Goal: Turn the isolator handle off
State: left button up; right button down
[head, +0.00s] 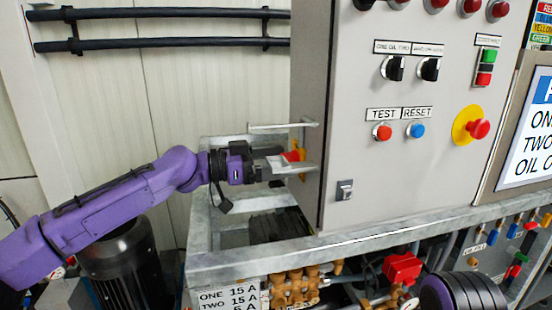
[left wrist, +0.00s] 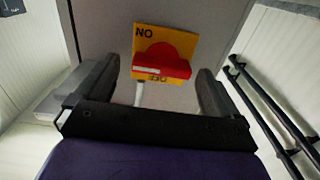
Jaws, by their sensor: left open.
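The isolator handle (left wrist: 162,62) is a red rotary knob on a yellow plate marked "NO" in the left wrist view. It is on the left side face of the grey control cabinet (head: 400,165), and its red and yellow show edge-on in the head view (head: 294,155). My left gripper (head: 288,163) is open at the handle, and its fingers partly cover it in the head view. In the left wrist view the handle lies between and beyond the two open fingers (left wrist: 152,92). I cannot tell whether a finger touches it. My right gripper is not seen.
The cabinet front carries black selector switches (head: 393,68), a red test button (head: 382,132), a blue reset button (head: 416,129) and an emergency stop (head: 478,129). A steel frame (head: 350,240) runs below. Black pipes (head: 165,44) cross the wall.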

pick_arm(q)
jog(key=shift+w, duration=0.1)
jog(key=c, duration=1)
jog(key=shift+c, duration=0.2)
jog(key=shift+n, duration=0.4)
jog(key=n+p, duration=0.1)
jog(key=n, duration=0.6)
jog(key=shift+w+r+p, duration=0.1)
jog(key=shift+r+p, duration=0.05)
jog(key=shift+p, duration=0.25)
jog(key=n+p, duration=0.2)
jog(key=n, duration=0.4)
jog(key=shift+a+n+p, duration=0.1)
jog(key=shift+n+p, duration=0.3)
jog(key=shift+w+n+p, duration=0.1)
jog(key=shift+n+p, duration=0.65)
jog(key=shift+n, duration=0.85)
jog(key=shift+f, duration=0.25)
jog(key=o, duration=1)
